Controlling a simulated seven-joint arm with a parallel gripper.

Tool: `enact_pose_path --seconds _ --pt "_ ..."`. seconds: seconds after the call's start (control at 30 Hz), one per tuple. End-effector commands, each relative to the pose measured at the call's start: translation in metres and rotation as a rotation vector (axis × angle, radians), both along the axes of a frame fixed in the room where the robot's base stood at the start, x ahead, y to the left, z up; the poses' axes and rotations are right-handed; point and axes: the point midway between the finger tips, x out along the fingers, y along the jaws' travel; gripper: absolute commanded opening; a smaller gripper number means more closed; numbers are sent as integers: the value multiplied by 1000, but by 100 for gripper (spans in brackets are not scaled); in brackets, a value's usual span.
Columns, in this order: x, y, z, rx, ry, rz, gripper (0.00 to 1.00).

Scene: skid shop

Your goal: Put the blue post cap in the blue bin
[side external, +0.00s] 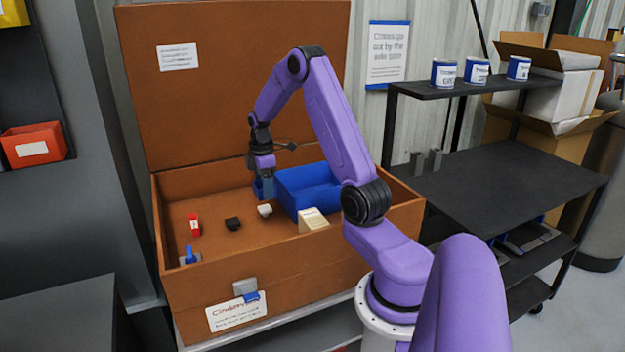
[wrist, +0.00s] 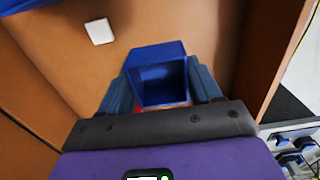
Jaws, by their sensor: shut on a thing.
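My gripper (wrist: 163,92) is shut on the blue post cap (wrist: 158,52), a square, hollow blue piece whose open side shows between the fingers in the wrist view. In the side view my gripper (side external: 265,188) points down inside the brown case, just left of the blue bin (side external: 310,187). The cap is hard to tell from the bluish fingers there. The blue bin is an open box at the back right of the case floor, partly hidden by my arm. My gripper looks to be beside the bin, though its exact height is unclear.
The open brown case (side external: 165,215) has raised walls and an upright lid (side external: 235,85). On its floor are a red piece (side external: 194,225), a black piece (side external: 232,224), a white piece (side external: 265,210), a cream block (side external: 312,219) and a blue-knobbed piece (side external: 190,256). A dark cart (side external: 500,185) stands right.

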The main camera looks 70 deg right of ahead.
Motion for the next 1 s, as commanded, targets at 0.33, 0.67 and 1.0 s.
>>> enact_pose_path --seconds 0.33,0.67,1.0 --pt "-14 -96 -1 0 0 -7 34" --pt "-51 -183 -1 0 0 0 34" --pt "-60 -196 -40 3 3 5 34"
